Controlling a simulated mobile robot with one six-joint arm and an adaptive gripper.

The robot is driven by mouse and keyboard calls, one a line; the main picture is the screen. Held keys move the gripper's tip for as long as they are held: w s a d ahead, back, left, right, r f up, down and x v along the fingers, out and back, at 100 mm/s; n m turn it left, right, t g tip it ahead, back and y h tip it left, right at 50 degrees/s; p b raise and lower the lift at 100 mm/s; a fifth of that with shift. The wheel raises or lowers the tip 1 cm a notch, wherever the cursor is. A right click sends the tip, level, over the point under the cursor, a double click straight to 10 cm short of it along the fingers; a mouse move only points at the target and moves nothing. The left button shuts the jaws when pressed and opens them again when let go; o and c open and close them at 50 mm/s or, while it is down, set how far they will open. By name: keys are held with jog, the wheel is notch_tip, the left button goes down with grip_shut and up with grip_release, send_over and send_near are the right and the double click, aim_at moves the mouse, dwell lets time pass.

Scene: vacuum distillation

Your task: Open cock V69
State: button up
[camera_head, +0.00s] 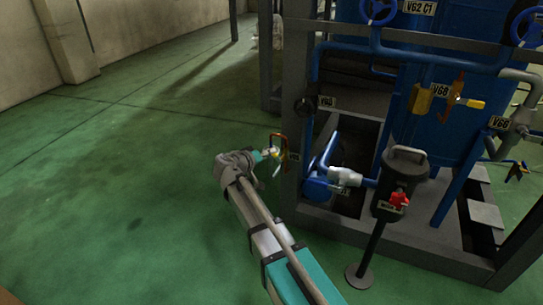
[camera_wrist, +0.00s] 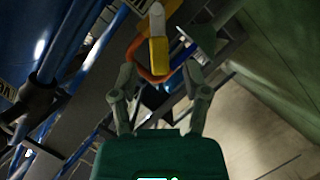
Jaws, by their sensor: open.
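A small cock with a yellow handle and an orange-red bent part (camera_head: 280,138) sits at the left face of the grey frame post, low down. A small plate beside it is too small to read, so I cannot confirm it is V69. In the wrist view the yellow handle (camera_wrist: 158,52) shows just ahead of my fingertips, roughly centred between them. My gripper (camera_head: 266,154) is at the cock. Its two fingers stand apart in the wrist view (camera_wrist: 160,80), with nothing gripped. Whether a finger touches the handle I cannot tell.
The grey frame post (camera_head: 293,100) and blue pipes (camera_head: 325,160) stand close right of my gripper. A black stand with a red knob (camera_head: 398,200) is further right. A yellow valve labelled V68 (camera_head: 440,92) hangs on the blue tank. The green floor (camera_head: 120,180) left is clear.

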aim_at(272, 155)
jog(key=shift+b+x, duration=0.3)
jog(key=shift+x, duration=1.3)
grip_shut()
